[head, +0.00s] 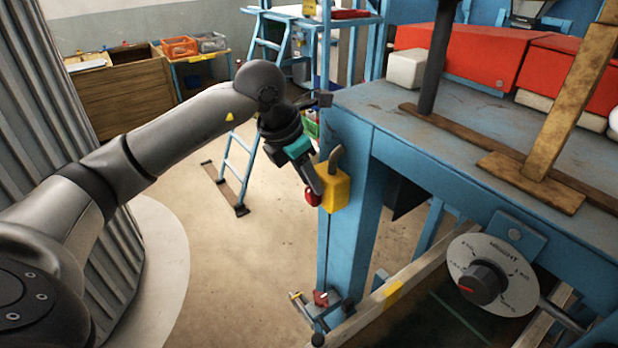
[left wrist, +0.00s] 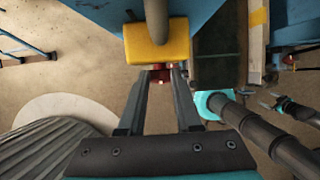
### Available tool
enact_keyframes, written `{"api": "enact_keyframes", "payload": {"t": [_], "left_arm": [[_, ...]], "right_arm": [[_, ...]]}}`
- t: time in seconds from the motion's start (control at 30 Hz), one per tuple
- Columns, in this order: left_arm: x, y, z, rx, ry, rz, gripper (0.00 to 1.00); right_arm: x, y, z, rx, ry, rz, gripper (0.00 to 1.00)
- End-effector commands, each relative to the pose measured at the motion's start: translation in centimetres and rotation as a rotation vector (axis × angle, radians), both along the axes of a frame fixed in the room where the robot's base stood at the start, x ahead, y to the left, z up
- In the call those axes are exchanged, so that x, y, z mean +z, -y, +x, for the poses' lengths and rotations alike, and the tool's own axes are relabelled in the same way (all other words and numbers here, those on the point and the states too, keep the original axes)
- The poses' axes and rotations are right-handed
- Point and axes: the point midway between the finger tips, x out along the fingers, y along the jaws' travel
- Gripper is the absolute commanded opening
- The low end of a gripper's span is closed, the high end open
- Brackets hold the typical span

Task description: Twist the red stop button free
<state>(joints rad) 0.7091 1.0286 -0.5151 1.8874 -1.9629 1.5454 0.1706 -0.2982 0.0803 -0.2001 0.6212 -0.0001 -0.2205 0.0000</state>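The red stop button (head: 313,196) sits on the near left side of a yellow box (head: 337,191), fixed to the blue corner post of the bench. My left gripper (head: 312,186) reaches down to the button from the upper left. In the left wrist view, the two dark fingers (left wrist: 161,76) stand apart, with the red button (left wrist: 160,75) between their tips. They look closed on its sides, though close contact is hard to see. The yellow box (left wrist: 157,45) is right beyond the tips.
A grey bent pipe (head: 335,159) rises from the yellow box. Open floor (head: 250,270) lies left of the post.

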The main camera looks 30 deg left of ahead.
Motion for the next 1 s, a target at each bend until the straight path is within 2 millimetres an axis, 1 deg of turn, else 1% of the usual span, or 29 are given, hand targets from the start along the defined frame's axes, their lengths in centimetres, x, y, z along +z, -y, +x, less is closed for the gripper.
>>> {"api": "enact_keyframes", "payload": {"t": [0.03,0.13,0.17,0.73,0.87,1.0], "left_arm": [[-0.1,0.0,-0.1,0.000,-0.004,0.001,0.12],[-0.2,0.0,-0.1,0.000,-0.005,0.001,0.01],[-0.2,0.0,-0.1,0.000,-0.005,0.001,0.00],[-0.6,0.1,-0.3,-0.003,-0.012,0.012,0.00],[-0.7,0.3,-0.4,-0.004,0.001,0.044,0.00],[-0.8,0.6,-0.5,-0.005,0.030,0.109,0.00]], "right_arm": [[0.0,0.0,0.0,0.000,-0.001,0.000,0.97],[0.0,0.0,-0.1,0.000,-0.001,0.000,0.97],[0.0,0.0,-0.1,0.000,-0.002,0.000,0.97],[-0.2,0.0,-0.2,0.000,-0.003,-0.001,0.97],[-0.7,0.0,-0.2,0.000,-0.003,-0.001,0.97],[-1.6,0.0,-0.3,0.000,-0.003,-0.001,0.97]]}}
